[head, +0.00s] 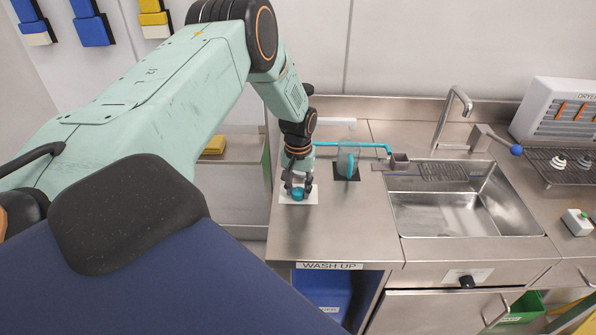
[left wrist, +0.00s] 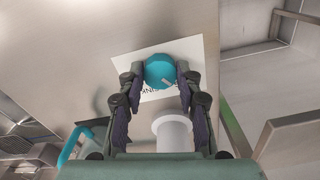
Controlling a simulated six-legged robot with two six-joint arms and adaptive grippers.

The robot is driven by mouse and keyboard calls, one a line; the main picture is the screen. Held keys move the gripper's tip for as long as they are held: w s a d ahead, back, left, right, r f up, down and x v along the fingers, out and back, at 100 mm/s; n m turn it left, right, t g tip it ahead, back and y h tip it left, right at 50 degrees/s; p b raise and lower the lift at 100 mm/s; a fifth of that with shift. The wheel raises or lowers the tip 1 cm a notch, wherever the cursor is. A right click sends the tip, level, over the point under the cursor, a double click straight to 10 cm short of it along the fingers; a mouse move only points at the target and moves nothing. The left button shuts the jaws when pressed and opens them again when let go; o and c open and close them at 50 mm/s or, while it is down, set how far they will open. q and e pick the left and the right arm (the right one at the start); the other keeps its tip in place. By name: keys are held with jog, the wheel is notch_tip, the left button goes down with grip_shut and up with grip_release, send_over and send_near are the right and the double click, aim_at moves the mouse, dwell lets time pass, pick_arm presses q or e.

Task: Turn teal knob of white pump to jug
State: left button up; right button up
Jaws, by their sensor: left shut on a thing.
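The teal knob (head: 298,192) sits low over a white card on the steel worktop, between the fingers of my left gripper (head: 297,186). In the left wrist view the knob (left wrist: 160,71) is round, with a small pale mark at its lower right. A white cylinder (left wrist: 172,131), seemingly part of the pump, stands nearer the wrist camera. The card (left wrist: 193,50) carries dark lettering, partly covered. A clear jug (head: 346,158) with a teal handle stands right of the gripper on a dark square. My right gripper is out of view.
A teal pipe (head: 372,146) runs behind the jug toward the sink (head: 462,212). A tap (head: 447,115) and a dryer (head: 560,112) stand at the right. The front worktop (head: 325,235) is clear. The worktop's left edge is close to the gripper.

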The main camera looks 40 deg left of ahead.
aim_at(299, 191)
pick_arm(q)
jog(key=shift+s+f, duration=0.1)
jog(key=shift+f, duration=0.05)
jog(key=o, duration=1.1)
jog(key=shift+w, duration=0.2)
jog(key=shift+o, duration=0.2)
jog(key=shift+s+r, duration=0.1)
jog(key=shift+r, duration=0.1)
notch_tip(299, 191, up, 12)
jog(key=shift+f, duration=0.2)
